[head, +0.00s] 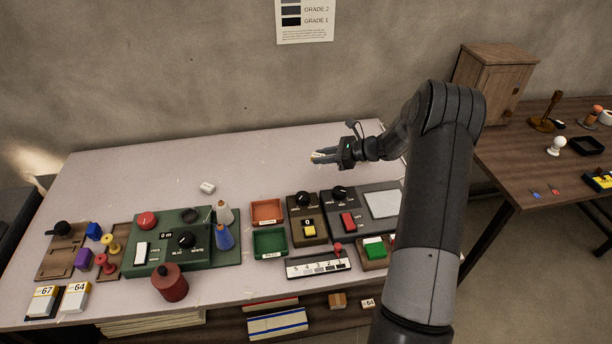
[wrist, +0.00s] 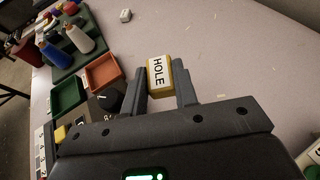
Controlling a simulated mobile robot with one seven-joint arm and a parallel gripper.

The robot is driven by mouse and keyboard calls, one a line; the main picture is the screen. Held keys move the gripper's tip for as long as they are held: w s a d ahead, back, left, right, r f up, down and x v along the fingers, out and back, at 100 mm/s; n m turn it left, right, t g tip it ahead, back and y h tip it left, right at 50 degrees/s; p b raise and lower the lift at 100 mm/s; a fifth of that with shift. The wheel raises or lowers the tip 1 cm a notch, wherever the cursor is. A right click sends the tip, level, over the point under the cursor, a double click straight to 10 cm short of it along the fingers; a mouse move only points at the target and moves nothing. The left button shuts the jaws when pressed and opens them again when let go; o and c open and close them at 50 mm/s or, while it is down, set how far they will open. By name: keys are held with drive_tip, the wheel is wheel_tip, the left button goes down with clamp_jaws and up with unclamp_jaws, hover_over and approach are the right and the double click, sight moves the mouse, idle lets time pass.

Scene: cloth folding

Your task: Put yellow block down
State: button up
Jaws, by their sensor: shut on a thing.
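The block is small there and partly hidden by the fingers. I cannot tell from these frames how high it is above the table.
An orange tray (head: 267,211) and a green tray (head: 270,243) lie left of my gripper, nearer the front. Dark control boxes (head: 307,217) stand beside them. A small white block (head: 207,187) lies farther left. The back left of the table is clear.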

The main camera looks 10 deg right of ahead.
drive_tip(key=s+d, duration=0.2)
drive_tip(key=d, duration=0.6)
hover_over(316, 178)
drive_tip(key=shift+g, duration=0.4)
wheel_tip(316, 178, down, 7)
drive_tip(key=shift+f, duration=2.05)
drive_tip(key=o, duration=0.9)
drive_tip(key=shift+f, duration=0.1)
drive_tip(key=shift+o, duration=0.2)
